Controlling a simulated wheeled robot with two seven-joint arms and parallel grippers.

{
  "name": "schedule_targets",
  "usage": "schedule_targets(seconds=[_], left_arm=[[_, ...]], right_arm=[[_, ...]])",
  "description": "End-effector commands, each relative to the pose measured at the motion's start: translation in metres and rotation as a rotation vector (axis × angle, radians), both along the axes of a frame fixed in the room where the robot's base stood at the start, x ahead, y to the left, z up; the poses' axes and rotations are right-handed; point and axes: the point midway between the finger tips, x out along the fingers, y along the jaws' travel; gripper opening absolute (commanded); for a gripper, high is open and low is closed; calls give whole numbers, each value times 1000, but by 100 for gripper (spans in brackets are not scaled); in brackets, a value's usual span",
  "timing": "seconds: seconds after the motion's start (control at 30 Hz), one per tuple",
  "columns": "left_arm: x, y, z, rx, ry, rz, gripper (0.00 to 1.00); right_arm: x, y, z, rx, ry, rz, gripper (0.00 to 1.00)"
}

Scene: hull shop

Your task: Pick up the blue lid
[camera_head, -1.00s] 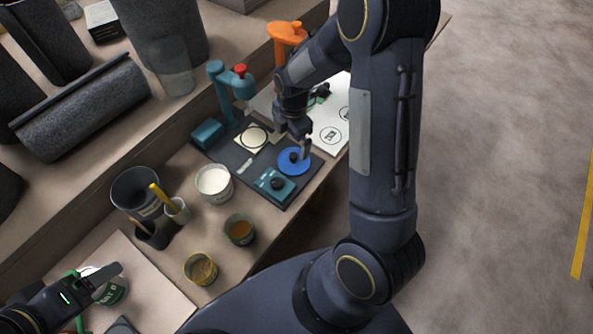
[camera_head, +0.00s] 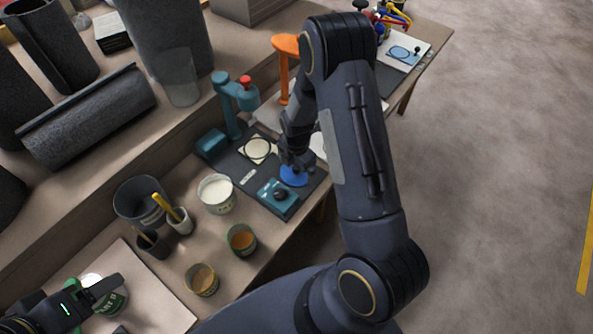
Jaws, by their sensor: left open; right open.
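The blue lid (camera_head: 294,177) is a round disc lying on the dark mat (camera_head: 242,181) in the middle of the bench. My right gripper (camera_head: 298,166) is right at the lid, over its upper side, and hides its knob and part of its disc. It is open. I cannot tell whether its fingers touch the lid. My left gripper (camera_head: 100,288) is open at the lower left, by a white can with a green label (camera_head: 112,300).
A teal block with a dark knob (camera_head: 277,197) stands just left of the lid. A teal press (camera_head: 232,105) and an orange stand (camera_head: 285,75) are behind. Open cans, such as the white one (camera_head: 216,192), stand to the left. Bare floor is at right.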

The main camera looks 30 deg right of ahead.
Motion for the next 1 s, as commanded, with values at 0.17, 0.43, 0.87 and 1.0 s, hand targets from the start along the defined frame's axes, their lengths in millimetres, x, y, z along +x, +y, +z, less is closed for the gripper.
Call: schedule_targets(seconds=[0.17,0.43,0.87,1.0], left_arm=[[0,0,0,0,0,0,76],[0,0,0,0,0,0,76],[0,0,3,0,0,0,76],[0,0,4,0,0,0,76]], right_arm=[[0,0,0,0,0,0,84],[0,0,0,1,1,0,73],[-6,5,43,2,-3,1,73],[-31,18,75,3,-4,4,73]])
